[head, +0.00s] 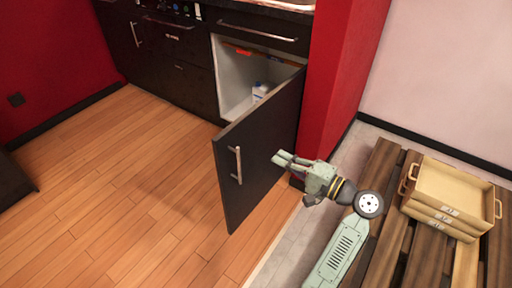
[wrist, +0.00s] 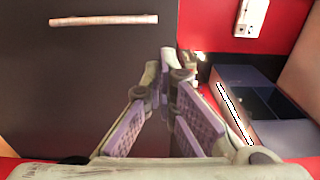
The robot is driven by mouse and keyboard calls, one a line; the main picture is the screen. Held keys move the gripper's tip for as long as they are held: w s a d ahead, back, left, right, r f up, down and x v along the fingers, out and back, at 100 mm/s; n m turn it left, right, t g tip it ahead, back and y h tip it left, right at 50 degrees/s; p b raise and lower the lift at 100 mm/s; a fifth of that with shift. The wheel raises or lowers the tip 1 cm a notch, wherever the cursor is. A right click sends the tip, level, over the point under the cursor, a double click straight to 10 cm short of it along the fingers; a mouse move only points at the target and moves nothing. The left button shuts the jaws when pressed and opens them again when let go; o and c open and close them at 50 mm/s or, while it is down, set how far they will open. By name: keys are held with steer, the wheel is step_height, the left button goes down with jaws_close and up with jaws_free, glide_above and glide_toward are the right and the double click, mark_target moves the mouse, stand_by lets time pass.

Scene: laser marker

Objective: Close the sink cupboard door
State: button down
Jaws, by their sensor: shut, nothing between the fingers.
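The sink cupboard door (head: 258,150) is a dark panel that stands wide open, swung out from the white-lined cupboard (head: 233,80). The handle also shows at the top left of the wrist view (wrist: 104,20), in front of the dark door (wrist: 70,90). My gripper (head: 281,159) is shut and empty, at the right part of the door in the head view. I cannot tell whether the fingertips touch the door. In the wrist view the fingers (wrist: 167,62) come together near the door's edge.
A white bottle (head: 260,91) stands inside the cupboard. A red wall end (head: 338,75) rises right of the cupboard. Stacked wooden trays (head: 450,195) sit on a slatted bench (head: 388,230) at the right. The wooden floor (head: 120,190) left of the door is clear.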

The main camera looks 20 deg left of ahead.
mark_target(235, 135)
steer(key=b+x, duration=0.2)
steer(key=x, duration=1.2)
steer(key=shift+b, duration=0.4)
